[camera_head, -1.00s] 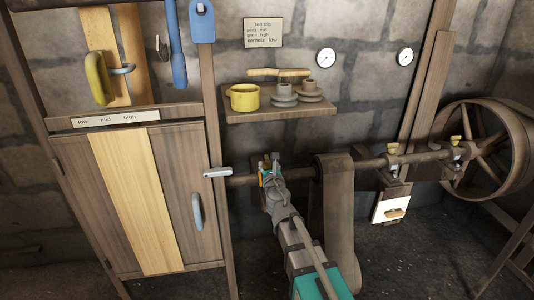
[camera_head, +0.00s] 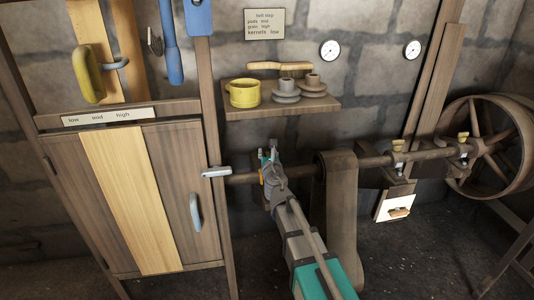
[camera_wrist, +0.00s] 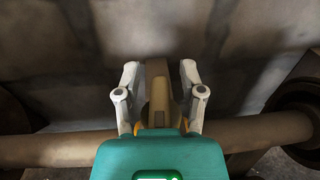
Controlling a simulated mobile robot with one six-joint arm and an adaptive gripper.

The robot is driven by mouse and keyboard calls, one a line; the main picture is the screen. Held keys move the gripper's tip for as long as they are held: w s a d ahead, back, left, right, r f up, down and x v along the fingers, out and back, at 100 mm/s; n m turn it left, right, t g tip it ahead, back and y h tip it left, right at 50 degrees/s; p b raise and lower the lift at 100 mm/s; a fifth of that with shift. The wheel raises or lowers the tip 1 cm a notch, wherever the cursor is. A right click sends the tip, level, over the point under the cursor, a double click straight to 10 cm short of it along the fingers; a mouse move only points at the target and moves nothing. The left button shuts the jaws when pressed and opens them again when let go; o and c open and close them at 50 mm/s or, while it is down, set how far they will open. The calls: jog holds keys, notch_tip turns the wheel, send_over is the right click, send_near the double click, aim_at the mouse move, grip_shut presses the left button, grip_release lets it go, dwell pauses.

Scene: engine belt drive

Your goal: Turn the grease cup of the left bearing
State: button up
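My gripper (camera_head: 268,158) is at the left part of the shaft (camera_head: 303,173) in the head view, and it hides what is right there. In the wrist view my gripper (camera_wrist: 159,72) has its two grey fingers apart. A tan-brown upright piece (camera_wrist: 157,85) stands between them, with a small gap showing on each side. It looks like the grease cup of the left bearing, but its lower part is hidden behind my gripper's teal body. Two other bearings with yellow grease cups, one (camera_head: 398,144) and another (camera_head: 462,137), sit further right on the shaft.
A broad belt (camera_head: 338,220) hangs from the shaft just right of my arm. A shelf (camera_head: 240,112) with a yellow pot (camera_head: 244,93) and grey weights (camera_head: 286,91) is above. A wooden cabinet (camera_head: 130,200) with a grey latch (camera_head: 216,172) stands left. A large wheel (camera_head: 525,150) is far right.

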grip_shut()
jog(key=shift+m+h, duration=0.6)
jog(key=shift+h, duration=0.4)
jog(key=m+h, duration=0.1)
jog(key=h, duration=0.1)
jog(key=m+h, duration=0.2)
jog(key=h, duration=0.1)
jog(key=shift+d+m+h, duration=0.2)
jog(key=shift+m+h, duration=0.1)
jog(key=shift+d+m+g+h, duration=0.2)
jog(key=shift+m+g+h, duration=0.15)
jog(key=shift+m+h, duration=0.5)
jog(key=shift+d+m+g+h, duration=0.15)
jog(key=shift+m+g+h, duration=0.3)
jog(key=shift+h, duration=0.7)
jog(key=shift+s+d+m+h, duration=0.1)
jog(key=shift+m+h, duration=0.2)
jog(key=shift+o, duration=1.2)
grip_release()
jog(key=shift+n+t+y, duration=0.3)
jog(key=shift+n+y, duration=0.3)
jog(key=shift+y, duration=0.2)
